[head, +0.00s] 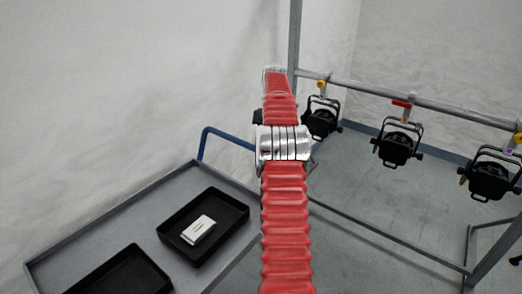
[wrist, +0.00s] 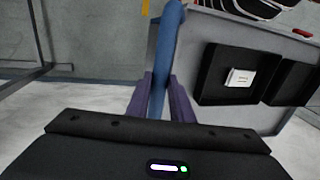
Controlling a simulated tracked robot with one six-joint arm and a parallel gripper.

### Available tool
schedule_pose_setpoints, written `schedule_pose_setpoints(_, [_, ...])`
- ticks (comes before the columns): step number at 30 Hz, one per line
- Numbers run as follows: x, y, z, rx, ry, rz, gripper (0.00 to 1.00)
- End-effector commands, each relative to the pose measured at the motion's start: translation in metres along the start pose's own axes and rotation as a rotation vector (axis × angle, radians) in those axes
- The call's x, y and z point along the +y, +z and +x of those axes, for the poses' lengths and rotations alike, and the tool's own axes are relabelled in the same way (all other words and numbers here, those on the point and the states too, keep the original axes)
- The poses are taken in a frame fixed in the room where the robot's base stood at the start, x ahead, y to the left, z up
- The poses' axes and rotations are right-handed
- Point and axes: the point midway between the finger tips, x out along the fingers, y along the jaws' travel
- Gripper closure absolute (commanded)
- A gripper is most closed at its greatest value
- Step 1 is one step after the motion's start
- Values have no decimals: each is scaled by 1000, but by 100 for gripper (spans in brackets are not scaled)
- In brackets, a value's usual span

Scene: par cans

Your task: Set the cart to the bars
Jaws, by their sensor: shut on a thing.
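The cart (head: 215,175) has a grey top with a raised rim and stands at the lower left in the head view. It also shows at the upper right in the wrist view (wrist: 207,28). Its blue handle (head: 228,133) rises from the far end. In the wrist view the blue handle (wrist: 171,40) runs between the purple fingers of my gripper (wrist: 163,92), which is shut on it. In the head view my red arm hides the gripper. The bars (head: 420,104) form a grey metal frame at the right, with several black par cans (head: 397,147) hanging from the upper bar.
Two black trays sit on the cart; the farther tray (head: 238,210) holds a small white block (head: 198,230), and the nearer tray (head: 122,272) looks empty where visible. A pale wall (head: 120,80) stands behind the cart. Grey floor (head: 350,185) shows bare beneath the bars.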

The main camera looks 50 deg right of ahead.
Motion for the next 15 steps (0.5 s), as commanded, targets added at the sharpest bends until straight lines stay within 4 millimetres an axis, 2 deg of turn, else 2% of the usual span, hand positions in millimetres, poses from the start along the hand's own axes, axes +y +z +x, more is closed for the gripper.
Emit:
schedule_pose_setpoints(1, [0,-5,0,15,4,-5,100])
schedule_pose_setpoints(7, [5,0,-2,20,5,5,100])
schedule_pose_setpoints(8, [6,0,-2,20,5,6,78])
schedule_pose_setpoints(15, [9,6,-3,17,4,14,62])
